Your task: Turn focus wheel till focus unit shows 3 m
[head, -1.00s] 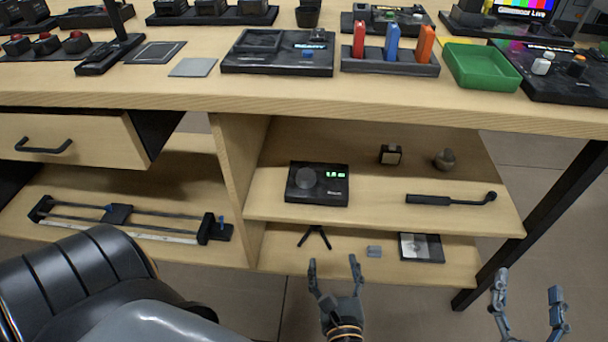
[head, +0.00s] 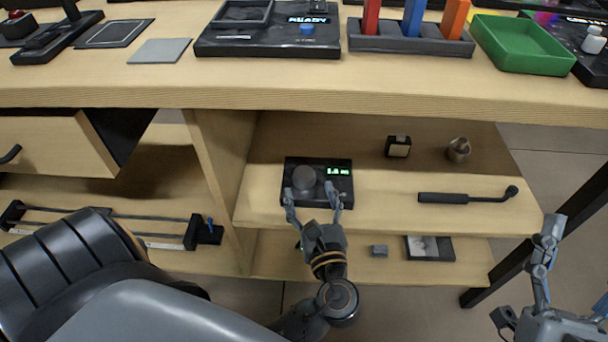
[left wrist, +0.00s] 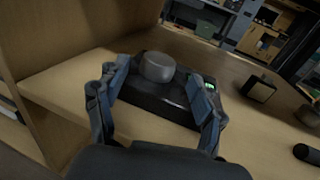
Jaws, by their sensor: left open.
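The focus unit (head: 318,203) is a flat black box on the middle shelf under the bench. Its round dark grey focus wheel (head: 304,178) is on its left part, and a small green display (head: 338,171) is at the upper right. The display seems to read about 1.8 m; the digits are blurred. My left gripper (head: 311,194) is open and empty at the unit's front edge. In the left wrist view the wheel (left wrist: 157,67) stands between and beyond the spread fingers, apart from them. My right gripper (head: 550,255) is at the lower right, far from the unit.
On the same shelf are a small dark box (head: 398,147), a brownish rounded object (head: 458,150) and a black handle (head: 465,195). The bench top (head: 290,95) overhangs the shelf. An upright panel (head: 215,170) bounds it at the left.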

